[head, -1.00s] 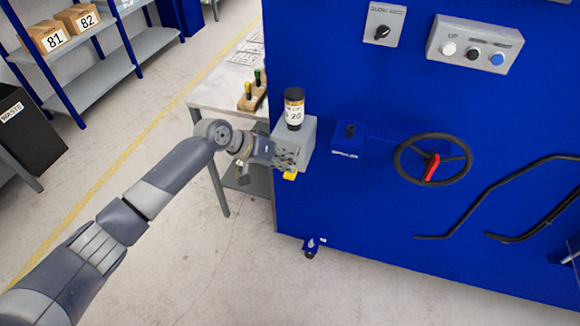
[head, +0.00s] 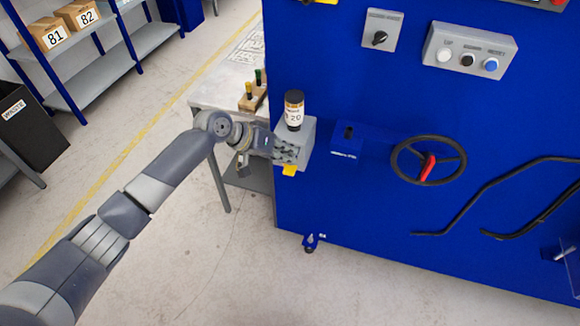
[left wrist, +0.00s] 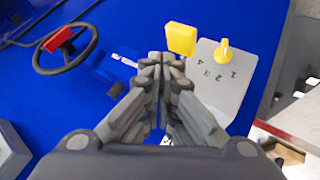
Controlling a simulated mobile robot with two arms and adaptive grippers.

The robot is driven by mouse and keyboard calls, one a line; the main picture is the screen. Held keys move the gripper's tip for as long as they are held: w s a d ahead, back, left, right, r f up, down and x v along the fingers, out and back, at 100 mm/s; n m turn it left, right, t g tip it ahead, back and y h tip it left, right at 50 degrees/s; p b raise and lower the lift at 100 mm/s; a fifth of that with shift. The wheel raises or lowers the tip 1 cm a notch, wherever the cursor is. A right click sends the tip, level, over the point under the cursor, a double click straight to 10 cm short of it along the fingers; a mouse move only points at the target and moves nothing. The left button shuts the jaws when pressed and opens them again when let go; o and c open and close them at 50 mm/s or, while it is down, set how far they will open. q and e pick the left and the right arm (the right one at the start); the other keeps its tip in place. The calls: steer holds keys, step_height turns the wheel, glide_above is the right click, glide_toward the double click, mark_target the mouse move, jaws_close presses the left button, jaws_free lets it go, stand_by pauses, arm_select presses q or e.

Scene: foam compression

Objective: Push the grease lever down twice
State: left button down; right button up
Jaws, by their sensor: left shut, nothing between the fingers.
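The grease lever's yellow end (head: 290,169) sticks out below the grey grease unit (head: 309,137) on the blue machine's left side. In the left wrist view the yellow lever end (left wrist: 181,38) is just beyond and slightly right of the fingertips. A dark-capped bottle (head: 294,112) stands upright on the unit. My left gripper (head: 291,153) is shut and empty, in front of the unit and just above the yellow end. It fills the middle of the left wrist view (left wrist: 167,58). I cannot tell whether it touches the lever. My right gripper is not in view.
A black handwheel with a red handle (head: 428,160) and a blue box (head: 347,140) are on the machine to the right. The wrist view shows a yellow pointer knob (left wrist: 223,50) on a numbered grey face. A table (head: 205,92) stands behind my left arm.

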mark_target(288, 166)
arm_select(q)
step_height(288, 166, up, 5)
steer(key=p, duration=0.4)
steer(key=shift+f, duration=0.15)
stand_by(0.5)
